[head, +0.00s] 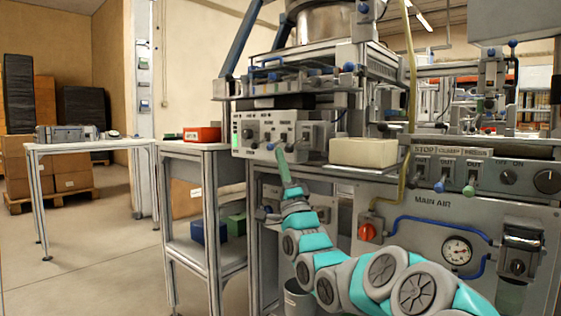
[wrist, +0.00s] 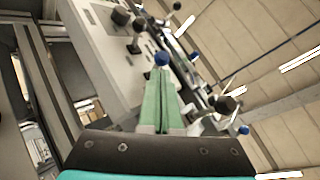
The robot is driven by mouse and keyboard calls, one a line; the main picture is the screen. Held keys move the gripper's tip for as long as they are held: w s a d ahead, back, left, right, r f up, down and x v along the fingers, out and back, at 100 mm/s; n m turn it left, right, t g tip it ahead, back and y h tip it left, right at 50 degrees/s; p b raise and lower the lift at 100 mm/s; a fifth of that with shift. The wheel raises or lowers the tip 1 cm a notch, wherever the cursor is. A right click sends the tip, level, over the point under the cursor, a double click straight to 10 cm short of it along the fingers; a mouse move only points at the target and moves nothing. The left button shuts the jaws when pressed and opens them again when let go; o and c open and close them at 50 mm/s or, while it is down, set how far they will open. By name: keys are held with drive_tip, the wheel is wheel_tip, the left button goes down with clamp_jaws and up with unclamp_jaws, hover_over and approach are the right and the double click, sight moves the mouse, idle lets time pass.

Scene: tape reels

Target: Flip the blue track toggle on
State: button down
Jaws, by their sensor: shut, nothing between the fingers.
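A blue-tipped toggle (head: 270,146) stands out from the front of the grey control box (head: 290,135), just left of my fingertips in the head view. In the wrist view a blue ball tip (wrist: 162,58) shows right at the end of my green fingers. My gripper (head: 280,153) is shut and empty, its fingers side by side in the wrist view (wrist: 161,85). I cannot tell whether the fingertips touch the blue tip. The box's small labels are too blurred to read surely, and the toggle's on or off position is unclear.
A lower panel (head: 525,172) on the right carries more levers, one blue-tipped (head: 439,187) and one green-tipped (head: 469,191). A cream block (head: 363,151) sits right of the control box. A red bin (head: 202,134) stands on the side table to the left.

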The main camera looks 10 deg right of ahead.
drive_tip(key=shift+r+m, duration=0.1)
drive_tip(key=shift+m, duration=0.2)
drive_tip(key=shift+s+a+r+m+h+p, duration=0.1)
drive_tip(key=shift+m+h+p, duration=0.2)
drive_tip(key=shift+h, duration=0.2)
drive_tip(key=shift+a+m+h+p, duration=0.15)
drive_tip(key=shift+m+h, duration=0.15)
drive_tip(key=shift+h, duration=0.2)
drive_tip(key=shift+r+m+h+p, duration=0.25)
drive_tip(key=shift+m+h+p, duration=0.1)
drive_tip(key=shift+m+h, duration=0.35)
drive_tip(key=r+m+g+h+p, duration=0.1)
drive_tip(key=m+h+p, duration=0.1)
drive_tip(key=r+m+g+h+p, duration=0.1)
drive_tip(key=m+h+p, duration=0.1)
drive_tip(key=s+a+r+m+g+h+p, duration=0.1)
drive_tip(key=m+p, duration=0.1)
drive_tip(key=shift+a+r+m+h, duration=0.1)
drive_tip(key=shift+m+h, duration=0.2)
drive_tip(key=shift+h, duration=0.1)
drive_tip(key=b, duration=0.4)
approach(275, 144)
drive_tip(key=s, duration=0.6)
drive_tip(key=shift+s+f+m+g, duration=0.3)
drive_tip(key=shift+s+f, duration=0.2)
drive_tip(key=shift+s, duration=0.2)
